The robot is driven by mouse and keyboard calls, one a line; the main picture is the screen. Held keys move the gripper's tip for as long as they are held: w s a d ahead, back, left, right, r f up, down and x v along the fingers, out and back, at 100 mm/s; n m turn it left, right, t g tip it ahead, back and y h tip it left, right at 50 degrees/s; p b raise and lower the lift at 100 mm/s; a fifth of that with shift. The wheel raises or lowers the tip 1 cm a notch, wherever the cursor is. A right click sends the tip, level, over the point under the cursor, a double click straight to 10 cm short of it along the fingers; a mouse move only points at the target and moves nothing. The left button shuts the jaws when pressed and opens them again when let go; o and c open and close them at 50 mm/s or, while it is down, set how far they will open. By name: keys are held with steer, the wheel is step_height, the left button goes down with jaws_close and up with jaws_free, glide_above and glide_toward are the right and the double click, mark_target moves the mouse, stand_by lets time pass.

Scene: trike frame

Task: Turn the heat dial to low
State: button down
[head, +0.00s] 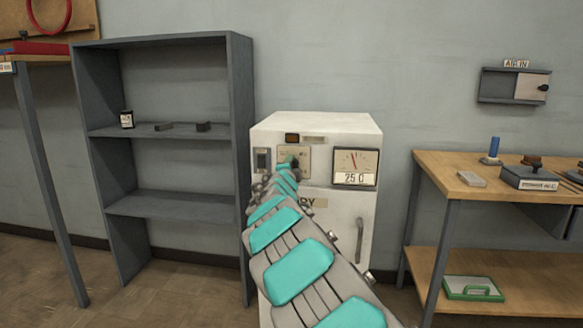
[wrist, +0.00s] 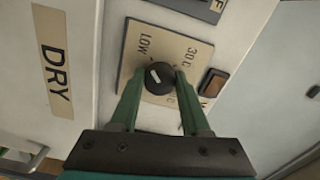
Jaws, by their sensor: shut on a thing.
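The heat dial (wrist: 160,78) is a round black knob with a short white mark, on a beige plate (wrist: 133,62) in the wrist view. The plate reads LOW at the knob's upper left and 30 C at its upper right. Another label at the lower right is partly hidden by a finger. The white mark slants on the knob's left part, and I cannot tell exactly where it points. My gripper (wrist: 159,88) has its green fingers on both sides of the knob, shut on it. In the head view my arm reaches the plate (head: 302,155) and mostly hides the dial.
The dial is on a white cabinet (head: 338,123) with a gauge (head: 355,162) reading 25 C and a door handle (head: 360,238). A dark lamp (wrist: 213,82) is beside the plate. A grey shelf (head: 160,205) stands left, a wooden bench (head: 440,185) right.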

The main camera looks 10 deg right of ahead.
stand_by(0.4)
steer(key=shift+c, duration=1.9)
jaws_free()
steer(key=b+v, duration=0.1)
steer(key=v, duration=0.6)
steer(key=shift+s+a+b, duration=0.15)
steer(key=shift+s+b, duration=0.2)
